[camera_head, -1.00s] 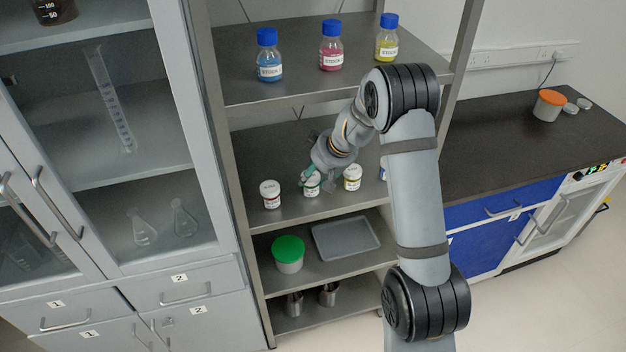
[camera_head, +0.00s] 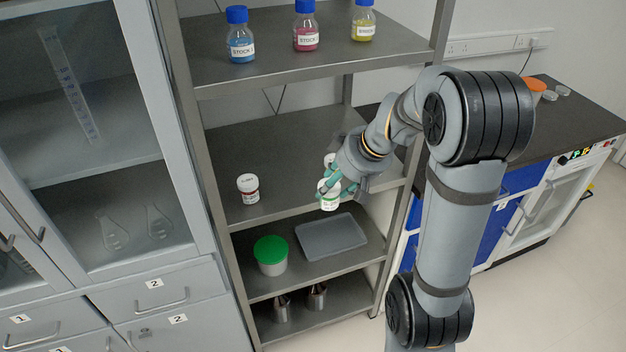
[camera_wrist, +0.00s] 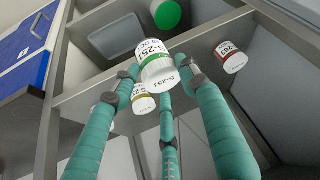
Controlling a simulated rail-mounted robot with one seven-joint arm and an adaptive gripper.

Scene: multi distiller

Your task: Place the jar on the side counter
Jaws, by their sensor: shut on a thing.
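A white jar (camera_head: 329,196) with a green-marked label is held in my gripper (camera_head: 334,187), which is shut on it. In the wrist view the same jar (camera_wrist: 157,62) sits between the teal fingers (camera_wrist: 158,90), somewhat tilted in the picture. In the head view it appears in front of the middle shelf's front edge. The side counter (camera_head: 585,118) has a dark top and stands at the right; my arm hides part of it.
A red-label jar (camera_head: 248,190) and a yellow-label jar (camera_wrist: 143,101) stand on the middle shelf (camera_head: 290,185). Below are a green-lidded tub (camera_head: 271,256) and a grey tray (camera_head: 332,236). An orange-lidded tub (camera_head: 537,86) and small dishes (camera_head: 556,91) sit on the counter's back; its front is clear.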

